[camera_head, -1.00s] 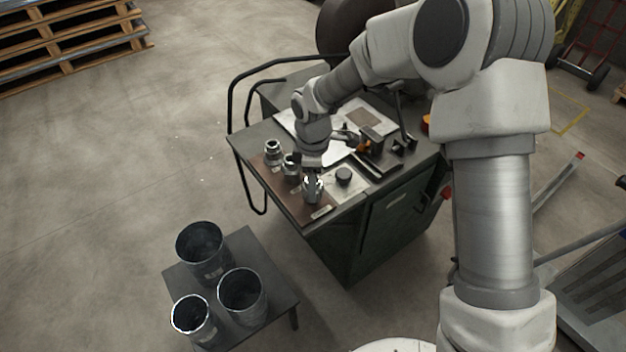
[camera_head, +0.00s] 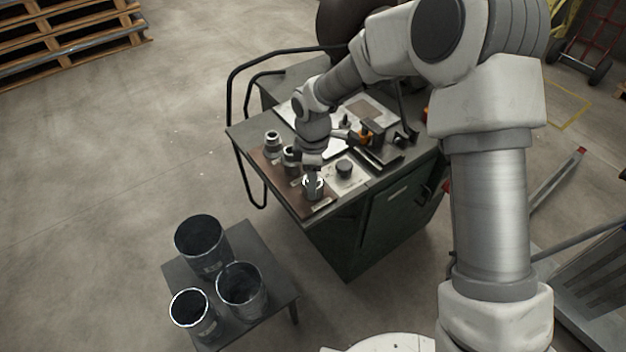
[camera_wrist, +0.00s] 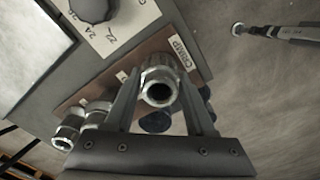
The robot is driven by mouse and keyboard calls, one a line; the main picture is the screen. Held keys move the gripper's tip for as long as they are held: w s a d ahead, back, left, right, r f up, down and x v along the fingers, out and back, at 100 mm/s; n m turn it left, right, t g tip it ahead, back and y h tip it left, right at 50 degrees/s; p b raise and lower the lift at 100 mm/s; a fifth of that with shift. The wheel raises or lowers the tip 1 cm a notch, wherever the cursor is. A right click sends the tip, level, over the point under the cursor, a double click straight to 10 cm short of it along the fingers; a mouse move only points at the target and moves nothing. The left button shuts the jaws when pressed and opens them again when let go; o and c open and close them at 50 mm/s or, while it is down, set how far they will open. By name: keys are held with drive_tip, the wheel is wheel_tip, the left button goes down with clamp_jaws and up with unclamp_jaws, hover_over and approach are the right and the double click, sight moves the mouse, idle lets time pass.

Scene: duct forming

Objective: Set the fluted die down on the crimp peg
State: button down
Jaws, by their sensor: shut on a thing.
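My gripper (camera_head: 313,180) is shut on a metallic die with a ribbed collar and an open bore, which I take for the fluted die (camera_head: 314,191). In the wrist view the die (camera_wrist: 159,84) is between the two fingers, with its bore facing the camera. It is over the front end of the brown board (camera_head: 322,208), beside a label reading CRIMP (camera_wrist: 180,50). The crimp peg is hidden behind the die. I cannot tell whether the die touches the peg or the board.
Two other metallic dies, a far one (camera_head: 272,145) and a middle one (camera_head: 290,160), stand on the same board. A pale plate with a black knob (camera_head: 344,168) is to the right. Three dark buckets, one here (camera_head: 201,245), stand on a low table in front.

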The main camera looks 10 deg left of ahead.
drive_tip(key=shift+f, duration=0.25)
drive_tip(key=shift+c, duration=0.8)
unclamp_jaws()
wheel_tip(320, 180, up, 18)
drive_tip(key=p, duration=0.2)
drive_tip(key=shift+f+p, duration=0.25)
drive_tip(key=shift+p, duration=0.05)
drive_tip(key=s+d+r+m+t+p, duration=0.1)
drive_tip(key=s+d+r+m, duration=0.2)
drive_tip(key=d+r+m, duration=0.35)
drive_tip(key=s+d+r+m+t+p, duration=0.2)
drive_tip(key=s+d+r+m, duration=0.15)
drive_tip(key=d+r, duration=0.5)
drive_tip(key=s+d+r+m+t+p, duration=0.1)
drive_tip(key=s+d+m+t, duration=0.1)
drive_tip(key=s+d+m, duration=0.8)
drive_tip(key=s+d, duration=0.2)
drive_tip(key=s, duration=0.1)
drive_tip(key=shift+r+t+p, duration=0.25)
drive_tip(key=shift+t+p, duration=0.05)
drive_tip(key=shift+p, duration=0.05)
